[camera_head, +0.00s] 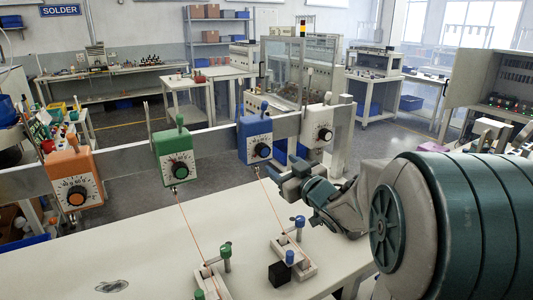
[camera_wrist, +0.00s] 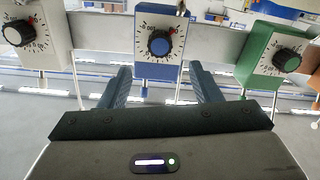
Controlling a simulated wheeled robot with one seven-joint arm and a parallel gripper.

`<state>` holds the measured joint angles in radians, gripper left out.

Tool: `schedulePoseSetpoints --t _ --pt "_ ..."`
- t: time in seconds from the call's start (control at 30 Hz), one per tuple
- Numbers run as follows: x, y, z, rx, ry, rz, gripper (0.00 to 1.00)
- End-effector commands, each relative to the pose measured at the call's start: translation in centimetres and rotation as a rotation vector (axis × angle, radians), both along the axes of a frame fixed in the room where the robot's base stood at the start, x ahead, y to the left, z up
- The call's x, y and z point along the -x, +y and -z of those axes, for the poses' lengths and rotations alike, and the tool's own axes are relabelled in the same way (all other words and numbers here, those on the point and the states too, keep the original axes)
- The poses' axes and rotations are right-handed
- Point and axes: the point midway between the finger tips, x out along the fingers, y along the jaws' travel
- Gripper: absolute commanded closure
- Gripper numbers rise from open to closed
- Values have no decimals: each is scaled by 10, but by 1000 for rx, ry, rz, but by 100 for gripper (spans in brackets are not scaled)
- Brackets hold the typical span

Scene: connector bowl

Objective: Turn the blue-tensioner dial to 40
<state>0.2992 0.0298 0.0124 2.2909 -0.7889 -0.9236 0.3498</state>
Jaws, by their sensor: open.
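A red mark shows at the dial's upper right; the exact reading is too small to tell. My gripper (camera_head: 282,173) is open and empty, a little below and to the right of the dial in the head view. In the wrist view my gripper (camera_wrist: 160,70) has its fingers spread to either side below the dial, apart from it.
Green (camera_head: 175,152), orange (camera_head: 73,180) and white (camera_head: 318,128) tensioners share the rail (camera_head: 120,160). Thin orange wires run from the blue and green units down to holders on the white table (camera_head: 130,245). A blue-topped clamp (camera_head: 297,225) stands below my gripper.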

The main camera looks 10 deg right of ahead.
Motion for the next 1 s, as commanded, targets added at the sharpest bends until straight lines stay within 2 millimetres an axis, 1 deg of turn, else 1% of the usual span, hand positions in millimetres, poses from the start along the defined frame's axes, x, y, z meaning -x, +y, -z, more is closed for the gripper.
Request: schedulePoseSetpoints --t 0.03,0.2,0.4,0.6,0.9,0.93,0.97,1.0 --pt "-10 4 -1 0 2 -3 43" --pt "-40 14 -1 0 1 -2 43" --pt "-67 22 -1 0 1 0 43" --pt "-80 26 0 0 1 1 43" --pt "-81 26 0 1 0 2 43" --pt "-81 26 0 1 0 2 48" --pt "-81 26 0 1 0 2 56" --pt "-81 26 0 1 0 2 68"
